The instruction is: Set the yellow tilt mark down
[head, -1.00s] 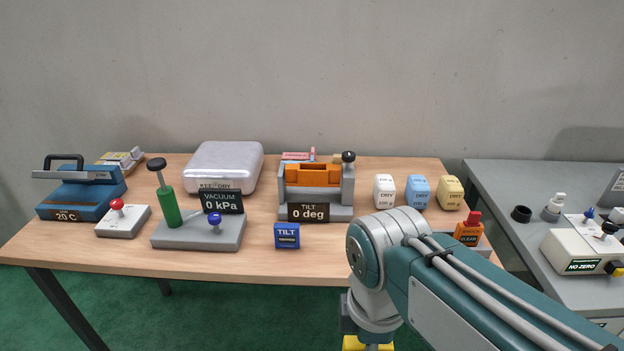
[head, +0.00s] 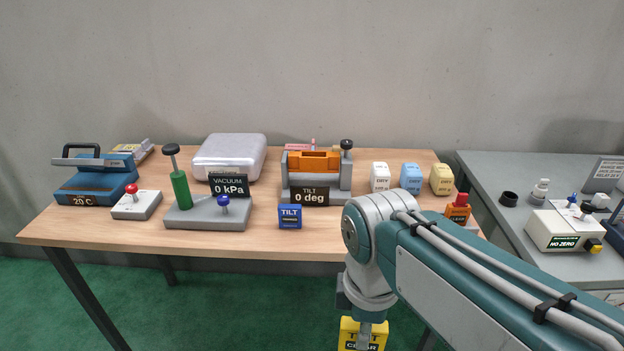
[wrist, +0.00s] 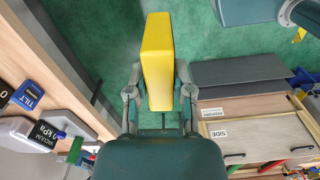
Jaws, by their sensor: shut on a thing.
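The yellow tilt mark (head: 362,334) shows at the bottom of the head view, below my arm, with part of its dark label in sight. In the wrist view the yellow tilt mark (wrist: 157,62) stands between the two fingers of my gripper (wrist: 160,92), which is shut on it. It hangs over the green floor, in front of the table edge and clear of any surface. A blue block labelled TILT (head: 290,217) stands on the front of the wooden table (head: 120,228). The tilt fixture (head: 317,174) with an orange cradle reads 0 deg.
The table also holds a vacuum pump (head: 208,210), a silver case (head: 229,157), a blue clamp (head: 95,180) and several dry blocks (head: 410,177). A grey bench (head: 480,185) stands at right. The wrist view shows a wooden drawer unit labelled SIDE (wrist: 260,130).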

